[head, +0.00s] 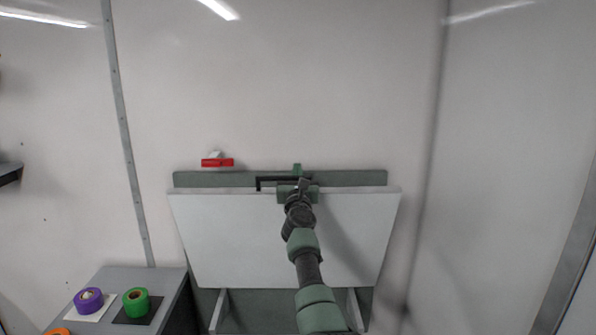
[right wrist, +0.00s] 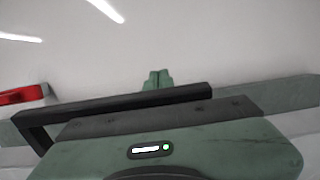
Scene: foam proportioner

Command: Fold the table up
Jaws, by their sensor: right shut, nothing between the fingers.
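The table's white top (head: 240,235) stands steeply raised in front of a green back panel (head: 350,178) on the wall. Its upper edge looks slightly in front of the panel; the exact gap cannot be told. My right gripper (head: 297,168) is at the middle of that upper edge, and my arm covers part of the top. Its green fingertips also show, together and empty, in the right wrist view (right wrist: 157,80). Whether the gripper touches the table is unclear. A red handle (head: 217,162) is on the wall, just above the panel and left of the gripper. My left gripper is out of view.
Pale braces (head: 219,312) show below the top, against the green panel. A grey cabinet (head: 150,280) at the lower left holds a purple tape roll (head: 89,301) and a green tape roll (head: 136,302). The wall above is bare, and a side wall stands at the right.

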